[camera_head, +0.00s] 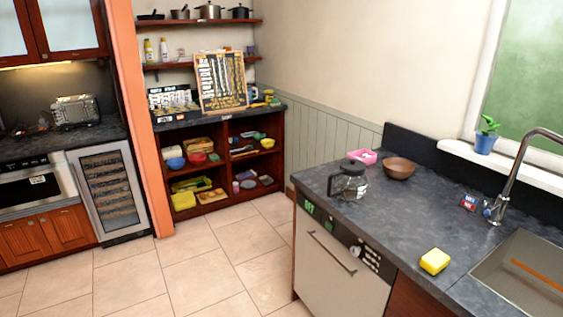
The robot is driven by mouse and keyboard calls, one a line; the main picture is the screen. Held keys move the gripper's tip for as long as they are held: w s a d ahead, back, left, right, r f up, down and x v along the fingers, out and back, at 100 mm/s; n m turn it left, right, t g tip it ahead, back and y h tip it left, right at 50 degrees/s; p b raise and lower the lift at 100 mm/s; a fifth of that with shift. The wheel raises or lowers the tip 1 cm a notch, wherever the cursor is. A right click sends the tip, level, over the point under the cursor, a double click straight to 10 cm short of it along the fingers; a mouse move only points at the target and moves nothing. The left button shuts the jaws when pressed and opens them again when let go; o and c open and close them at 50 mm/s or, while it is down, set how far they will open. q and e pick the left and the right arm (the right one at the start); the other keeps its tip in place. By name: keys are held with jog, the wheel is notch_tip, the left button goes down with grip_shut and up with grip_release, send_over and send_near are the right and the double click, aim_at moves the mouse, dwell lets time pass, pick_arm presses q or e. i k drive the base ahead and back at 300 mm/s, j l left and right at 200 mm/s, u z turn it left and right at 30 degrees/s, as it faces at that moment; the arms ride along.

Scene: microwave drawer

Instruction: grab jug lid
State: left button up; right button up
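A glass jug (349,183) with a dark rim and handle stands on the dark countertop at the right, close to the counter's left end. A dark lid appears to sit on its top, but it is too small to tell clearly. Neither of my grippers shows in the head view, so I see nothing holding or touching the jug.
A brown bowl (398,169) and a pink container (362,156) stand behind the jug. A yellow sponge (435,261) lies near the front edge, left of the sink (515,275). A can (468,202) lies by the faucet (519,170). Tiled floor left of the counter is clear.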

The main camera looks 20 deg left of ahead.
aim_at(350, 164)
jog(key=u, duration=0.3)
jog(key=z, duration=0.3)
jog(key=i+j+z, duration=0.35)
jog(key=j+z, duration=0.15)
jog(key=i+j+z, duration=0.1)
jog(key=j+z, duration=0.15)
jog(key=i+j+z, duration=0.1)
jog(key=j+z, duration=0.15)
jog(key=j, duration=0.2)
